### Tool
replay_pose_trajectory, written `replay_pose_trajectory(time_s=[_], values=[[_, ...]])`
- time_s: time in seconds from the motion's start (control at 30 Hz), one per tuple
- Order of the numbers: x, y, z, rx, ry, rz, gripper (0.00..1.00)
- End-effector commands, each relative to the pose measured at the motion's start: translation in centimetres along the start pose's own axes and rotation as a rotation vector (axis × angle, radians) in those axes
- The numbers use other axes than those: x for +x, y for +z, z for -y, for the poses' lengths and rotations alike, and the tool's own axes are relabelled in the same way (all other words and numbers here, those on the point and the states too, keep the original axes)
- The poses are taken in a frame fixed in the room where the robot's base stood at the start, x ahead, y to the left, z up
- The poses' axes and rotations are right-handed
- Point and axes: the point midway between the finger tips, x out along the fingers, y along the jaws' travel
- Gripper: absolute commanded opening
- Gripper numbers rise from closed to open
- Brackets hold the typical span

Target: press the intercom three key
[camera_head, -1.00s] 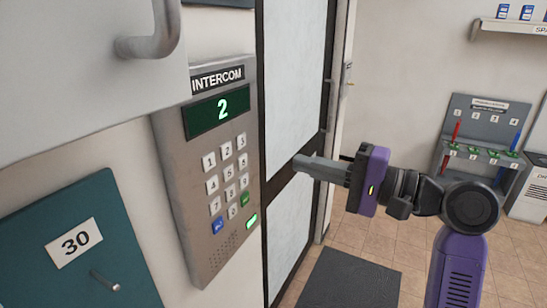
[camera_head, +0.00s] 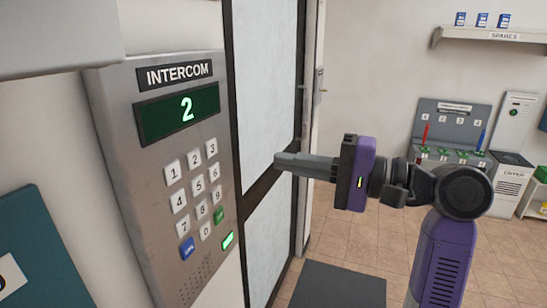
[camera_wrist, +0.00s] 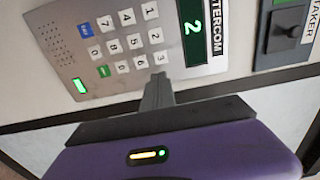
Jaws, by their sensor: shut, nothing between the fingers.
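The grey intercom (camera_head: 150,220) is on the wall at the left in the head view, its display (camera_head: 178,114) showing a green "2". Its three key (camera_head: 211,149) is at the top right of the white keypad. The three key also shows in the wrist view (camera_wrist: 161,58), just beyond the fingertips. My gripper (camera_head: 277,163) is shut and empty, its fingers pointing left toward the intercom. In the head view it is to the right of the keypad, with a gap between. In the wrist view the fingertips (camera_wrist: 158,77) appear near the three key; contact cannot be told.
A door with pale panels (camera_head: 262,90) stands beside the intercom, behind my fingers. A teal mailbox door (camera_head: 40,250) is at lower left. A dark mat (camera_head: 338,285) lies on the tiled floor. A tool panel (camera_head: 450,125) and a shelf (camera_head: 490,36) are far right.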

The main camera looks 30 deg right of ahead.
Motion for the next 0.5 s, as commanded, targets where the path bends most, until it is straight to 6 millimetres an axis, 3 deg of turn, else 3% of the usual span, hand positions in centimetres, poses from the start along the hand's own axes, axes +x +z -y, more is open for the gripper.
replay_pose_trajectory(time_s=[0.5], values=[[9.8, 0.1, 0.2, 0.001, 0.000, 0.003, 0.00]])
